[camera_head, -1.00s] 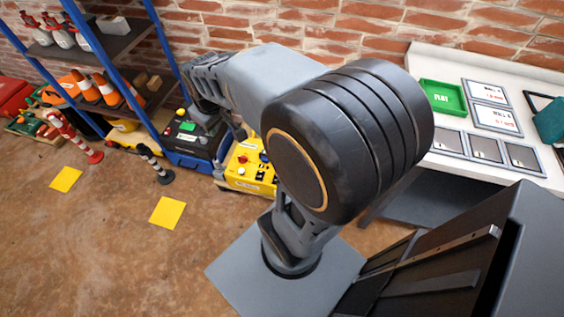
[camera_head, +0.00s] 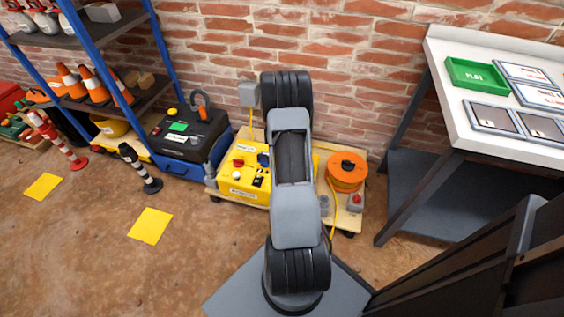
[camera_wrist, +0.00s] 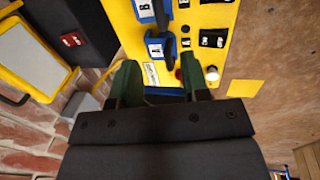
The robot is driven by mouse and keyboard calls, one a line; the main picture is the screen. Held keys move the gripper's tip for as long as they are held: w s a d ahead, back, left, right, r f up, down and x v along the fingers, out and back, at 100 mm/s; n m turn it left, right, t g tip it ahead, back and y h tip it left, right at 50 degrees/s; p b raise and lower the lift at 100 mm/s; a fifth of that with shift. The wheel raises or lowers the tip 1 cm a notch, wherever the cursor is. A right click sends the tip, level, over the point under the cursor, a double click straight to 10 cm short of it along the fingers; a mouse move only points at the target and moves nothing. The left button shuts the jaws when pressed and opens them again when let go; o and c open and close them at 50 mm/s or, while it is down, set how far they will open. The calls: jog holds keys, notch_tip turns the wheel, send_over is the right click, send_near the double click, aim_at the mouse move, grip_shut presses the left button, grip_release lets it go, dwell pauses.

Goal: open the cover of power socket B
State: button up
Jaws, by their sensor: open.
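In the wrist view a yellow panel (camera_wrist: 198,60) carries two blue sockets. Power socket B (camera_wrist: 145,9), with a white B label, is at the top edge and partly cut off. Socket A (camera_wrist: 156,48) lies below it, closer to my gripper. Dark blue parts stand beside both labels; I cannot tell whether the cover of B is open. My gripper (camera_wrist: 162,82) is open, its two green-tipped fingers apart below socket A, with nothing seen held between them. In the head view the yellow unit (camera_head: 238,180) stands by the wall, partly hidden by my arm.
An orange cable reel (camera_head: 346,171) stands right of the unit and a black-and-blue case (camera_head: 188,135) left of it. A workbench (camera_head: 472,128) is at the right, blue shelving (camera_head: 160,60) at the left. Floor with yellow squares (camera_head: 150,225) is open in front.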

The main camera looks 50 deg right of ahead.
jog(key=f+b, duration=0.1)
jog(key=f, duration=0.2)
jog(key=d+f+b, duration=0.1)
jog(key=f, duration=0.3)
jog(key=w+d+f+b, duration=0.1)
jog(key=f, duration=0.2)
jog(key=shift+f+b, duration=0.3)
jog(key=shift+f, duration=0.1)
jog(key=shift+a, duration=0.1)
grip_shut()
